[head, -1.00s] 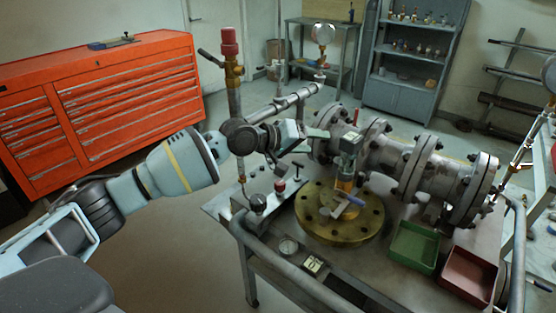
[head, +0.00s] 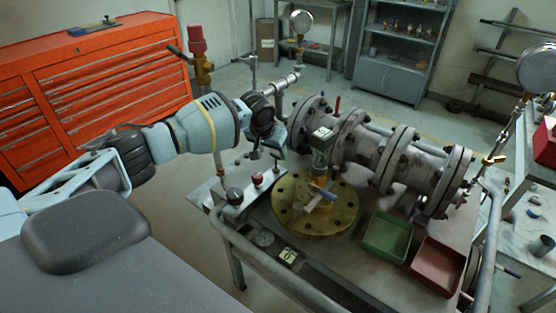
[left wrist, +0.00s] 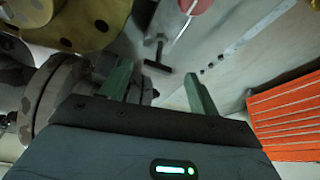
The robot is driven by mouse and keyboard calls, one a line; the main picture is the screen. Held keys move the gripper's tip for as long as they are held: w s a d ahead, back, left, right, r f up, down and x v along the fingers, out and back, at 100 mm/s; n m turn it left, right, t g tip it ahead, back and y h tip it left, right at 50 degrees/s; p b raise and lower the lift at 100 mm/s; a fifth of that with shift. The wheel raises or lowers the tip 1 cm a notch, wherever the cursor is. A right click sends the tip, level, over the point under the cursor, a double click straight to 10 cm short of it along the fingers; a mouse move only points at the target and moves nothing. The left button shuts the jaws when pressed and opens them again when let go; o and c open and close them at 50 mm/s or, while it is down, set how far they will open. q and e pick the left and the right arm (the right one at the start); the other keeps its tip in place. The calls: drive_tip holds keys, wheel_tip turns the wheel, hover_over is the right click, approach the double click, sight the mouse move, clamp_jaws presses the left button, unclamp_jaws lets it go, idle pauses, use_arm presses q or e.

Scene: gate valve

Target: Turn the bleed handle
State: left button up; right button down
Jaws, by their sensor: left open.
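A small dark T-shaped handle (head: 276,167) stands on the metal panel beside the brass flange. It also shows in the left wrist view (left wrist: 158,58), in line with the gap between my fingertips and apart from them. I cannot tell for sure that it is the bleed handle. My left gripper (head: 274,148) is above the panel, pointing down; in the left wrist view its two green fingers (left wrist: 158,72) are spread with nothing between them. My right gripper is out of view.
A red knob (head: 257,179) and a dark round knob (head: 234,195) stand close by on the panel. The flanged pipe (head: 362,145) lies behind. A green tray (head: 387,237) and a red tray (head: 438,266) are at right. A brass valve post with a red cap (head: 197,47) rises behind my arm.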

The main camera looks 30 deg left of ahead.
sight(275, 157)
use_arm(q)
drive_tip(key=b+x, duration=0.1)
drive_tip(key=x, duration=0.5)
drive_tip(key=shift+w+f, duration=0.2)
drive_tip(key=shift+f, duration=0.1)
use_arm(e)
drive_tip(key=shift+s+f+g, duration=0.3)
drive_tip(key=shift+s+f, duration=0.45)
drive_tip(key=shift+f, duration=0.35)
use_arm(q)
drive_tip(key=shift+r, duration=0.1)
drive_tip(key=shift+c, duration=0.4)
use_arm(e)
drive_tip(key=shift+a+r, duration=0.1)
